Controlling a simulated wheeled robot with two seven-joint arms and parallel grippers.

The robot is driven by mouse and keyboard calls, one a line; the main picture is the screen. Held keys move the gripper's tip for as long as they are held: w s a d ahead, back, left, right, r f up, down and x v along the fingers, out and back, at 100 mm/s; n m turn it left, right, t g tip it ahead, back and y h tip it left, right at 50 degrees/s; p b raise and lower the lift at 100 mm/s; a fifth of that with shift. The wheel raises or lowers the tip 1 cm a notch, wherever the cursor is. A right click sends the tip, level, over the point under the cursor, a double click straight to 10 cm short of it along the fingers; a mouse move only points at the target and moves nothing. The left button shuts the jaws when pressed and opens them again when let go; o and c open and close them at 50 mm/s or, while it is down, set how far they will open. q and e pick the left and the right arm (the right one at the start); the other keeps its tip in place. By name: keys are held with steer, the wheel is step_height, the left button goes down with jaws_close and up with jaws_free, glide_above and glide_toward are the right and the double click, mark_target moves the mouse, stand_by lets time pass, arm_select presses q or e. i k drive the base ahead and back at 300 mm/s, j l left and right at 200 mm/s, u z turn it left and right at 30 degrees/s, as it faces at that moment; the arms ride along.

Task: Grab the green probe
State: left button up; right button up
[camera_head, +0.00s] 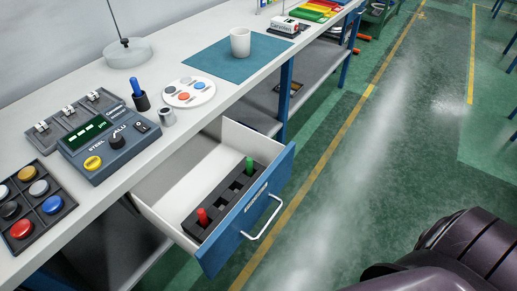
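The green probe (249,164) stands upright in the far right slot of a dark slotted rack (221,197). The rack lies inside an open drawer (164,187) with a blue front (234,235) and a silver handle. A red probe (203,216) stands in the near left slot of the same rack. The slots between them look empty. The lower part of the green probe is hidden in the rack. Neither of my grippers is in view.
On the worktop are a control box (108,145), a blue probe in a black holder (141,102), a small metal cylinder (167,117), a button tray (37,208), a round disc plate (189,92) and a white cup (240,42) on a teal mat (214,63). The floor right of the drawer is clear.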

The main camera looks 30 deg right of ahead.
mark_target(250, 168)
steer(key=z, duration=0.8)
steer(key=j, duration=0.2)
